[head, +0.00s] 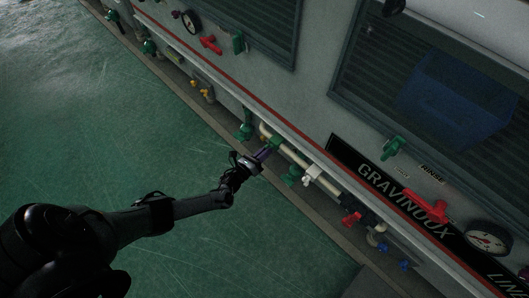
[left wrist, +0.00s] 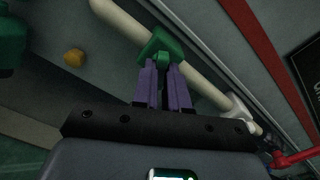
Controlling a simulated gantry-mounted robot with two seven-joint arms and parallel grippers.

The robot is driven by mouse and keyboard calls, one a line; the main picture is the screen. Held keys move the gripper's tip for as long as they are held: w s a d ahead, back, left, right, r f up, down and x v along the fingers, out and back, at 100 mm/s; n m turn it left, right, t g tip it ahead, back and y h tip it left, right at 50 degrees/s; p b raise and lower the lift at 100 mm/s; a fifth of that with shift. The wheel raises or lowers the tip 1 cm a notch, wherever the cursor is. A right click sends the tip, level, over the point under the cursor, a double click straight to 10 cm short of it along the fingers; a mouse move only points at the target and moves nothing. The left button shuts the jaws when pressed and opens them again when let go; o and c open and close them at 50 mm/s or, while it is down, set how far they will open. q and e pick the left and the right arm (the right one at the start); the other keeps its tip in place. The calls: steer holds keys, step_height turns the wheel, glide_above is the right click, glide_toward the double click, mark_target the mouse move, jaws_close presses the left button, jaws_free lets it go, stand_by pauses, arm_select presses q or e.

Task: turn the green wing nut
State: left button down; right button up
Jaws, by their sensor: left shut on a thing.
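A green wing nut (left wrist: 162,50) sits on a pale cream pipe (left wrist: 208,82) in the left wrist view. The purple fingers of my left gripper (left wrist: 163,75) are shut on its lower part. In the head view my left gripper (head: 264,153) reaches in from the left to the green fitting (head: 275,143) on the pipe below the red stripe. Its fingertips are small and dark there. My right gripper is not in view.
Other green fittings (head: 245,131) and (head: 292,176) flank the gripper closely. A red valve (head: 351,218) and blue knobs (head: 382,247) lie further right along the pipe. Gauges and a GRAVINOUX sign (head: 405,203) are on the machine front. Green floor (head: 110,150) is open at left.

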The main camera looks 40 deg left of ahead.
arm_select(q)
steer(key=c, duration=1.2)
jaws_free()
steer(key=shift+o, duration=0.2)
steer(key=s+p, duration=0.4)
steer(key=s, duration=0.6)
steer(key=shift+s+a, duration=0.3)
steer(key=shift+s, duration=0.1)
